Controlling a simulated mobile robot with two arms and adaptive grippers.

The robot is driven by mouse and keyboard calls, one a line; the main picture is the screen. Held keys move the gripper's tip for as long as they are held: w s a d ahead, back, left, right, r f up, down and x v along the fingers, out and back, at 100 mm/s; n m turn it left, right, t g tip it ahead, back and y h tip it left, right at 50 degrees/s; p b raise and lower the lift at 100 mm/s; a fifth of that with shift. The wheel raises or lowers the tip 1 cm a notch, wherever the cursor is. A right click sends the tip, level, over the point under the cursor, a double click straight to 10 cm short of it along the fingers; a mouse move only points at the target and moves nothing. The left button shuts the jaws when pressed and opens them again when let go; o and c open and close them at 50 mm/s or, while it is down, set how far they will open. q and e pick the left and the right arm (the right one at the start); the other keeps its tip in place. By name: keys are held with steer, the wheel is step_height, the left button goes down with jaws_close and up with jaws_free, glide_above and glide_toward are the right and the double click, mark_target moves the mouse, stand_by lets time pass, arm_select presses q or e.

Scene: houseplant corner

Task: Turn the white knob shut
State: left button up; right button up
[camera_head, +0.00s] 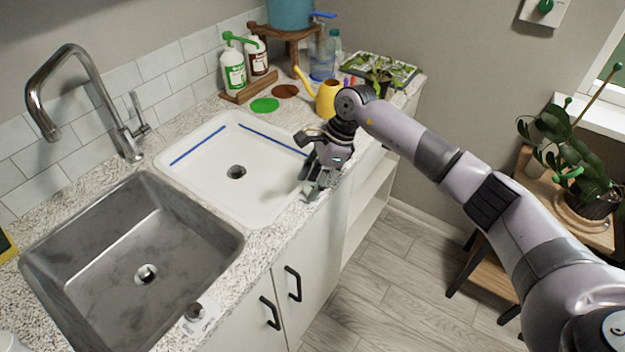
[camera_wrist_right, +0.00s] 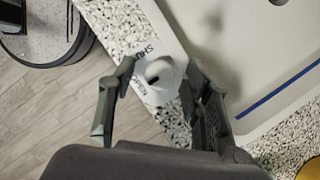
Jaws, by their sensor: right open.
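The white knob (camera_wrist_right: 153,72) sits on a white plate on the counter edge in the right wrist view, with a dark mark on its top. In the head view my right gripper (camera_head: 314,180) points down at the counter's front edge beside the white basin and hides the knob. My left gripper is out of view.
The white basin (camera_head: 205,187) with blue lines and a steel sink (camera_head: 90,240) are left of my gripper. Another knob (camera_head: 194,312) stands on a plate by the steel sink. A yellow watering can (camera_head: 328,100) is behind my gripper.

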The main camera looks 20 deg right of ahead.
jaws_close()
stand_by(0.5)
steer(key=m+t+b, duration=0.1)
steer(key=m, duration=0.1)
steer(key=m+t+b, duration=0.1)
steer(key=m, duration=0.2)
steer(key=shift+s+m+h, duration=0.1)
steer(key=shift+m+h, duration=0.2)
steer(key=shift+h, duration=0.1)
steer(key=m+t+h+b, duration=0.1)
steer(key=m, duration=0.2)
steer(key=shift+a+m+b, duration=0.15)
steer(key=shift+m+b, duration=0.15)
steer(key=shift+b, duration=0.05)
steer(key=m+b, duration=0.1)
steer(key=m, duration=0.1)
steer(key=m+h+b, duration=0.1)
steer(key=m, duration=0.1)
steer(key=shift+s+a+t+h+b, duration=0.1)
steer(key=shift+t+h+b, duration=0.2)
steer(key=shift+t+b, duration=0.1)
steer(key=shift+m+h+b, duration=0.9)
steer(key=shift+m+b, duration=0.35)
steer(key=shift+m, duration=1.15)
steer(key=shift+r, duration=0.1)
